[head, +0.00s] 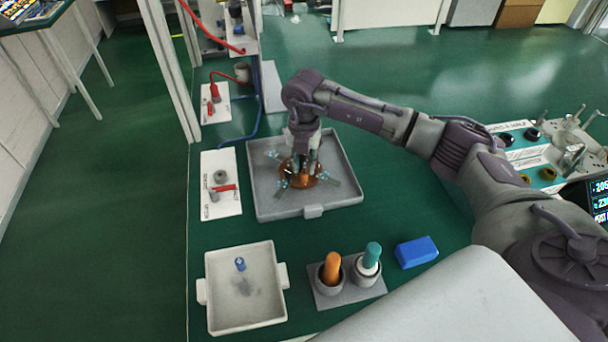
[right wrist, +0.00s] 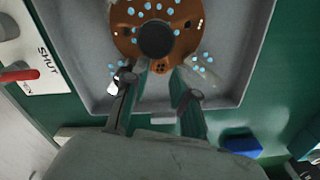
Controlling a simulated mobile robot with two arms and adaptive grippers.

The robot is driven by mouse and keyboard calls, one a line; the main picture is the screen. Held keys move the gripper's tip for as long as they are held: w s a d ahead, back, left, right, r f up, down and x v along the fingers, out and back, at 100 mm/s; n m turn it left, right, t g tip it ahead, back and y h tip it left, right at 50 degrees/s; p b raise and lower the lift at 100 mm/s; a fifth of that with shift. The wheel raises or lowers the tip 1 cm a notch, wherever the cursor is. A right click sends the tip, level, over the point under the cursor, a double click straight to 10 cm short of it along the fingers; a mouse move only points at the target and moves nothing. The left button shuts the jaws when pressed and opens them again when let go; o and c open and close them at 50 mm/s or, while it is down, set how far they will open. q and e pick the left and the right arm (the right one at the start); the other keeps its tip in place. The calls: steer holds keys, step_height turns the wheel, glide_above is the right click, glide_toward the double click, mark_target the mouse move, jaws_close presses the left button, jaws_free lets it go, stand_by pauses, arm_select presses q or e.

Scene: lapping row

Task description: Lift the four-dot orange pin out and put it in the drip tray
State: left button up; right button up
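An orange-brown disc (head: 301,173) with pale blue dots lies in a large grey tray (head: 265,208). In the right wrist view the disc (right wrist: 123,38) has a dark round centre. My right gripper (right wrist: 157,78) is open over the disc's near edge, with nothing seen between its fingers; the head view shows it pointing down there (head: 300,172). A smaller pale tray (head: 225,318) at the front left has a dark stain. My left gripper is out of view.
A teal-topped white pin (head: 371,257) stands beside the orange pin. A blue block (head: 416,252) lies to their right. A blue peg (head: 240,264) is in the pale tray. White plates (head: 220,171) with red-handled valves line the left edge. Green surface is clear between the trays and holder.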

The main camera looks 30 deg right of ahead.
mark_target(304, 172)
steer(key=shift+f, duration=1.95)
jaws_close()
steer(key=shift+r, duration=0.15)
